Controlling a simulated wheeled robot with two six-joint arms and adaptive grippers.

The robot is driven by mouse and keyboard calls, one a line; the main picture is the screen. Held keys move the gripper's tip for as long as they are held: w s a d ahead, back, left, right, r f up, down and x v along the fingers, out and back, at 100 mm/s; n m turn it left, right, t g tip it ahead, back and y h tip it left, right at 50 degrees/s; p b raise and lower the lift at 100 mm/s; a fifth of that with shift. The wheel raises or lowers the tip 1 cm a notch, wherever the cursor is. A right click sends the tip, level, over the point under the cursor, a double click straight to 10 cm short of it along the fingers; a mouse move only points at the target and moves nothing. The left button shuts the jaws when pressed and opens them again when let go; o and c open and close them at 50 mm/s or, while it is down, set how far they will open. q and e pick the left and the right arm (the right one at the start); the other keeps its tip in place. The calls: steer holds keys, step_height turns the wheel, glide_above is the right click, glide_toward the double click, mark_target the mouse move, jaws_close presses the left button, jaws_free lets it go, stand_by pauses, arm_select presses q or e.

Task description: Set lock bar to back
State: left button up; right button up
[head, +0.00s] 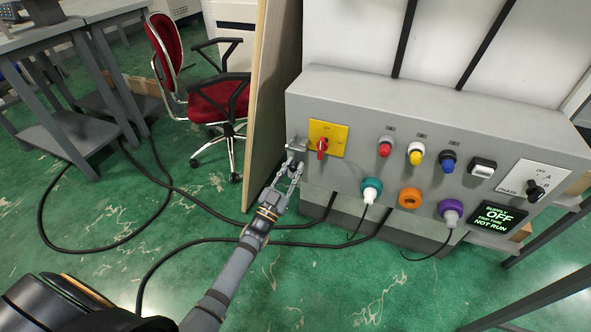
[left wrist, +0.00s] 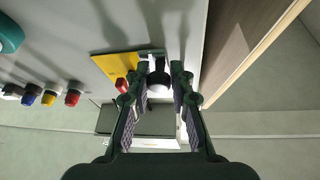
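A yellow plate (head: 338,131) with a red rotary switch (head: 321,147) is on the left of the grey control box's front. A small grey metal part (head: 298,143), which looks like the lock bar, sits at the plate's left edge. My left gripper (head: 295,163) is right at it. In the left wrist view, a dark knob-like part with a pale round end (left wrist: 158,84) lies between the tips of my left gripper (left wrist: 160,72). The fingers are apart, one on each side of it; I cannot tell whether they touch it. My right gripper is not in view.
The grey control box (head: 440,90) also carries several coloured buttons, plugs, a phase selector (head: 535,187) and a display (head: 498,217) reading "SUPPLY OFF", "NOT RUN". A wooden panel (head: 268,90) stands close left of it. Black cables (head: 180,245) lie on the green floor. A red chair (head: 215,95) stands behind.

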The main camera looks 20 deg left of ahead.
arm_select(q)
steer(key=o, duration=0.4)
steer(key=shift+a, duration=0.3)
steer(key=shift+o, duration=0.2)
steer(key=shift+d, duration=0.1)
steer(key=shift+s+f, duration=0.15)
steer(key=shift+s, duration=0.1)
steer(key=v, duration=1.1)
steer(key=shift+s, duration=0.25)
steer(key=shift+f, duration=0.1)
